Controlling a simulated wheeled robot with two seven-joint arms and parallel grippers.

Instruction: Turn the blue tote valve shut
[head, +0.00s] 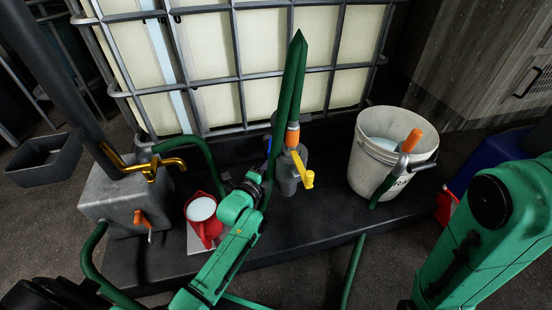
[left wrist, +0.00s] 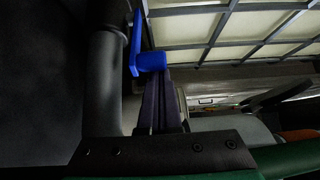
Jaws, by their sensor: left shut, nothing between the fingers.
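The blue valve (head: 268,144) shows only as a small sliver in the head view, low at the front of the caged tote (head: 215,105), mostly hidden by a green hose and my gripper. In the left wrist view the blue handle (left wrist: 136,42) is a thin bar beside a blue hub (left wrist: 150,62), next to a thick grey pipe. My left gripper (head: 260,178) is shut and empty. In the left wrist view its dark fingertips (left wrist: 160,76) are right at the hub; I cannot tell whether they touch. My right arm shows at the right, but its gripper is out of frame.
A red jug (head: 205,228) of white liquid stands left of my left arm, near a grey box with a yellow tap (head: 155,165). A yellow-handled valve (head: 306,178) is close on the right. A white bucket (head: 378,182) stands farther right on the dark platform (head: 320,225).

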